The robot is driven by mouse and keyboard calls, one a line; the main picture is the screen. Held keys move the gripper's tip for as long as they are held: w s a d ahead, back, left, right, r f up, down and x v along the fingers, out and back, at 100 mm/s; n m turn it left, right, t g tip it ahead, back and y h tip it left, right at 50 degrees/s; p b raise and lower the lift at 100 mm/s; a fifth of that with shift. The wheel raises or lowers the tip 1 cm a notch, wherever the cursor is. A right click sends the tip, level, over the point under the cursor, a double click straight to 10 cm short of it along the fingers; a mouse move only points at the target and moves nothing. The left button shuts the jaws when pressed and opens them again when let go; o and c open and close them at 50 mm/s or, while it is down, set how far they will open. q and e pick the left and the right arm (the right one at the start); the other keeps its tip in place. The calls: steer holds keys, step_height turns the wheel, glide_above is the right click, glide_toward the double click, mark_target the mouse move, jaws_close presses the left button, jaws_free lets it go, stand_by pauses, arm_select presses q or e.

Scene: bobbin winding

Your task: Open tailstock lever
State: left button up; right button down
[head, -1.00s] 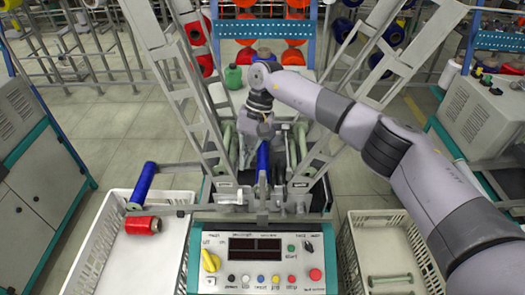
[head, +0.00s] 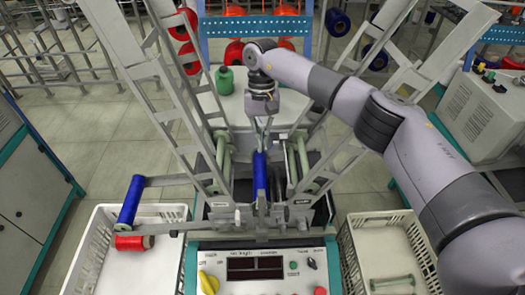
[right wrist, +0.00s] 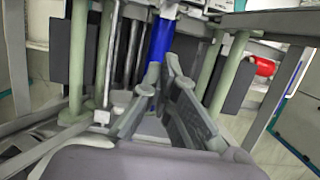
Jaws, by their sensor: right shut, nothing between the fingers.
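The blue bobbin also shows in the right wrist view (right wrist: 160,38), just past my fingertips. My right gripper (head: 264,128) is above the far end of this bobbin, with its fingers pointing down. In the right wrist view the fingers (right wrist: 162,72) are together and hold nothing. I cannot make out which part is the tailstock lever. Whether the fingers touch the machine is not clear. My left gripper is not in view.
A control panel (head: 258,252) is at the near side. Another crate (head: 348,262) is at right. Slanted grey frames (head: 186,100) flank the arm closely.

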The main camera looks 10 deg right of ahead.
steer(key=p+x, duration=0.2)
steer(key=x, duration=0.2)
steer(key=p+x, duration=0.2)
steer(key=x, duration=0.2)
steer(key=shift+s, duration=0.3)
steer(key=shift+s+a+p, duration=0.25)
steer(key=shift+s+p, duration=0.7)
steer(key=shift+p, duration=0.3)
steer(key=shift+s+a+p, duration=0.1)
steer(key=shift+s+p, duration=0.45)
steer(key=shift+s, duration=0.3)
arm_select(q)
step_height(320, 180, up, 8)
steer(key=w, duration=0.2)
arm_select(e)
steer(key=shift+f, duration=0.15)
steer(key=shift+w, duration=0.1)
